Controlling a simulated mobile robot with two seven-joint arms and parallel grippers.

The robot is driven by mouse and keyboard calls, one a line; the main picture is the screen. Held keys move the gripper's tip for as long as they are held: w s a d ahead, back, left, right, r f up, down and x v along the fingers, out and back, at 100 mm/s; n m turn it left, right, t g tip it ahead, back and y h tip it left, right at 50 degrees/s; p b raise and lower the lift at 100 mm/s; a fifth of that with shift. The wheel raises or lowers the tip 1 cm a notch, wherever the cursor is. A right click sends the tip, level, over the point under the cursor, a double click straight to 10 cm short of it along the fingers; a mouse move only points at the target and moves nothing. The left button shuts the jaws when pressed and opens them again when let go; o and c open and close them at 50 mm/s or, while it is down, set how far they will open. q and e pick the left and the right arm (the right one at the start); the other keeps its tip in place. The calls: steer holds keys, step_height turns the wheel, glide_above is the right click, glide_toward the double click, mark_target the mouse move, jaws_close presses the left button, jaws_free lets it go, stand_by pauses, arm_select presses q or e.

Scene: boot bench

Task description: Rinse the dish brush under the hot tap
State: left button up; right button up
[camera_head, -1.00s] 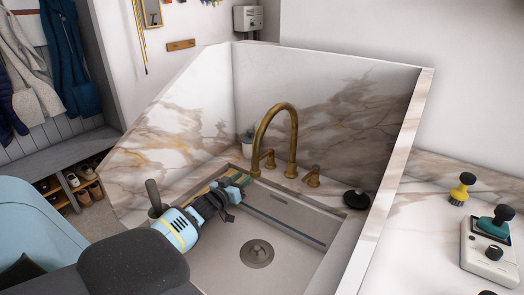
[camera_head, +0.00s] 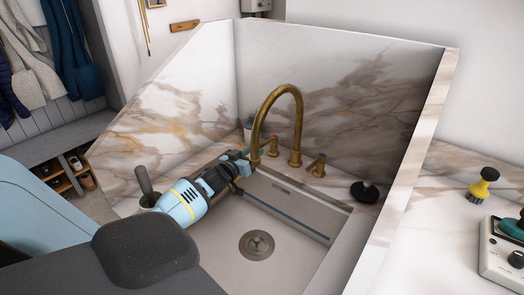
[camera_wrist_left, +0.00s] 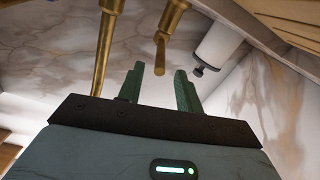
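The brass tap has a tall curved spout (camera_head: 277,95) at the back of the sink, with two brass handles at its base. The left handle (camera_head: 272,148) has an orange-red tint; the right handle (camera_head: 318,166) stands apart. My left gripper (camera_head: 240,157) is beside the spout near the left handle. In the left wrist view its green fingers (camera_wrist_left: 160,75) are open and empty, with a brass lever (camera_wrist_left: 160,55) just beyond the gap between them. A yellow-and-black brush (camera_head: 483,186) stands on the right counter; whether it is the dish brush is unclear. My right gripper is not in view.
The sink basin (camera_head: 225,265) is empty around its drain (camera_head: 257,245). Marble splash walls (camera_head: 335,90) enclose the back and sides. A black round-based object (camera_head: 364,192) sits at the right back corner. A grey handle (camera_head: 146,185) stands left. A white device (camera_head: 500,252) is far right.

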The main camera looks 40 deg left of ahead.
mark_target(266, 143)
arm_select(q)
steer(key=w+b, duration=0.2)
steer(key=w, duration=0.1)
steer(key=shift+w+a+f, duration=0.15)
steer(key=shift+a+f, duration=0.05)
steer(key=shift+w+r, duration=0.25)
steer(key=shift+w, duration=0.15)
jaws_close()
